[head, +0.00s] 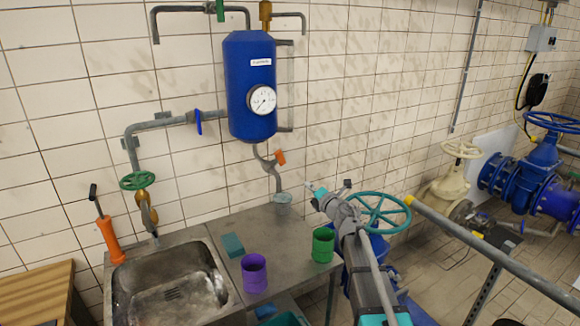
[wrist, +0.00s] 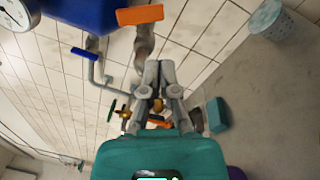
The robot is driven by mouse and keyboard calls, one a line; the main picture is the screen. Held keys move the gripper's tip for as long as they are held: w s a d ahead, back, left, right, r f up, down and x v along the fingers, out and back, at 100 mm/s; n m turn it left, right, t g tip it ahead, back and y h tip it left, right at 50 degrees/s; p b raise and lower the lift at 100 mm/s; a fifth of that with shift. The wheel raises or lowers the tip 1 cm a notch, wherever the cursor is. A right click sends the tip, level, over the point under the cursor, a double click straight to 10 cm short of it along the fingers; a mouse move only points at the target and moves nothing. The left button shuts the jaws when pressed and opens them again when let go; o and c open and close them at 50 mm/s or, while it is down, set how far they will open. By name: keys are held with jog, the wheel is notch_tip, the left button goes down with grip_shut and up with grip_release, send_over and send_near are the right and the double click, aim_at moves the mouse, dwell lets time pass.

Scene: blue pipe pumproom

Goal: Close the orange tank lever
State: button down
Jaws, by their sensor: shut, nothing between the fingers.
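The orange tank lever (head: 280,157) sits on the grey pipe just below the blue tank (head: 250,90). It is tilted in the head view, and it also shows as an orange bar near the top of the wrist view (wrist: 140,15). My gripper (head: 310,186) is to the right of and below the lever in the head view, apart from it. In the wrist view my gripper's two grey fingers (wrist: 158,68) are together and empty, with the lever beyond them, above and slightly left. My fingertips are small and hard to make out in the head view.
A round gauge (head: 262,99) is on the tank. Below are a metal sink (head: 130,270), a purple cup (head: 254,273), a green cup (head: 323,245) and a teal block (head: 232,245). A teal handwheel (head: 380,213) stands close behind my arm. Wall pipes flank the tank.

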aim_at(280, 153)
jog(key=shift+s+a+r+n+t+y+b, duration=0.1)
jog(key=shift+s+r+n+t+y+b, duration=0.1)
jog(key=shift+s+r+y, duration=0.3)
jog(key=shift+s+r+n+t+y+b, duration=0.1)
jog(key=shift+s+r+n+y, duration=0.1)
jog(key=shift+r+y, duration=0.45)
jog(key=shift+w+a, duration=0.1)
jog(key=shift+a, duration=0.05)
jog(key=p+x, duration=0.3)
jog(key=x, duration=1)
jog(key=shift+w+a+r, duration=0.1)
jog(key=shift+w+a, duration=0.1)
jog(key=shift+w, duration=0.15)
jog(key=shift+a, duration=0.1)
jog(key=shift+w+a+r+p, duration=0.35)
jog(key=shift+r+p, duration=0.1)
jog(key=shift+p, duration=0.05)
